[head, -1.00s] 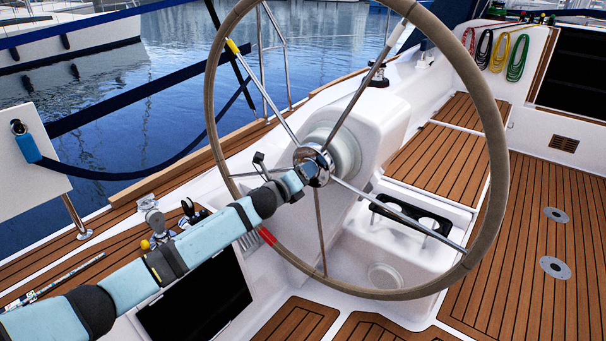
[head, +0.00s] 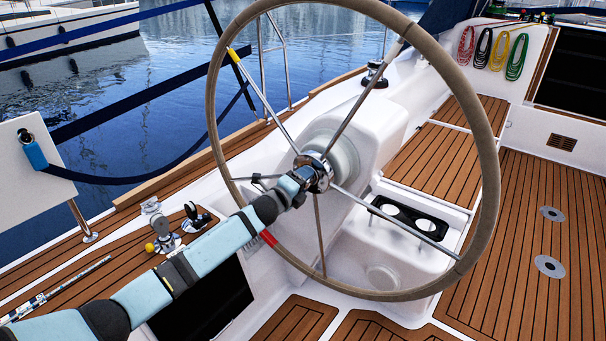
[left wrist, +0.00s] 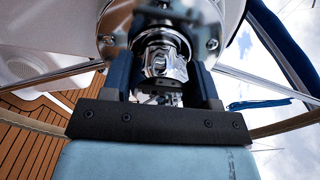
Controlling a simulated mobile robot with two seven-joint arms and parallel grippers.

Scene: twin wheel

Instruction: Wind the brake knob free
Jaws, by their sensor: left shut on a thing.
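The brake knob (left wrist: 163,64) is a ribbed chrome knob at the centre of the wheel hub, seen at the upper middle of the left wrist view. My left gripper (left wrist: 162,78) has its two dark blue fingers on either side of the knob and is shut on it. In the head view my left gripper (head: 303,179) reaches the chrome hub (head: 320,168) from the lower left and hides the knob there. The large steering wheel (head: 489,205) stands upright around the hub, with thin metal spokes. My right gripper is not in view.
The wheel's white pedestal (head: 373,133) is behind the hub. A black holder with two round openings (head: 410,219) is at its right. Open teak deck (head: 545,225) is at the right.

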